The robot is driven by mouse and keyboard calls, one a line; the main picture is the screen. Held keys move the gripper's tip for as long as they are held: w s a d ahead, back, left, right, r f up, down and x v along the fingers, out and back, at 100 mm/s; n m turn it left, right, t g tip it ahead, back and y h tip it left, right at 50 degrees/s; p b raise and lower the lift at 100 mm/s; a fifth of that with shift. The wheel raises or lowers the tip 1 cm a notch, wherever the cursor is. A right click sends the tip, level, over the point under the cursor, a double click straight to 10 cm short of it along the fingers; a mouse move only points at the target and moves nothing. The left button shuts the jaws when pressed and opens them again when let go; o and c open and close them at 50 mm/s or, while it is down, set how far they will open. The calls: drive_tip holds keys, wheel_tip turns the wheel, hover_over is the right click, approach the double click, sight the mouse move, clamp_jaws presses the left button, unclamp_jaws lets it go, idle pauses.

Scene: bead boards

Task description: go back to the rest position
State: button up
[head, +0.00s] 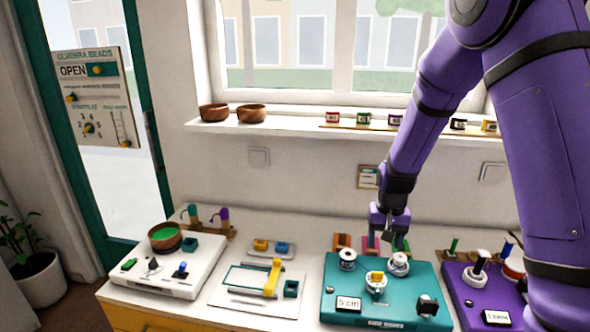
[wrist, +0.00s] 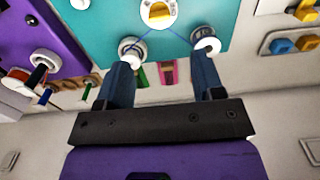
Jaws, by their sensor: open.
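My gripper (head: 396,242) hangs at the end of my purple arm (head: 425,95), pointing down over the back edge of the teal board (head: 335,290). Its two dark fingers are apart in the wrist view (wrist: 166,65), with nothing held between them. The right white spool (head: 399,262) is just below and in front of the gripper. The left white spool (head: 347,257) is off to its left. A yellow-topped white post (head: 376,282) stands in front of them. I cannot tell whether a finger touches a spool.
A purple board (head: 465,295) stands close on the right. A white board with a wooden bowl (head: 165,238) and a flat white board (head: 228,290) are on the left. The window sill (head: 285,125) with bowls and small jars is behind. The space above the left boards is clear.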

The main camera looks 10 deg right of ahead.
drive_tip(key=s+r+n+t, duration=0.1)
drive_tip(key=s+r, duration=0.4)
drive_tip(key=r, duration=0.5)
drive_tip(key=s+r+n+t, duration=0.1)
drive_tip(key=s+r, duration=0.4)
drive_tip(key=r, duration=0.4)
drive_tip(key=s+r+t, duration=0.1)
drive_tip(key=s+r, duration=0.2)
drive_tip(key=s, duration=0.3)
drive_tip(key=s+r+t, duration=0.1)
drive_tip(key=s+r, duration=0.2)
drive_tip(key=s, duration=0.3)
drive_tip(key=s+r+n+t, duration=0.1)
drive_tip(key=s+r, duration=0.2)
drive_tip(key=s, duration=0.4)
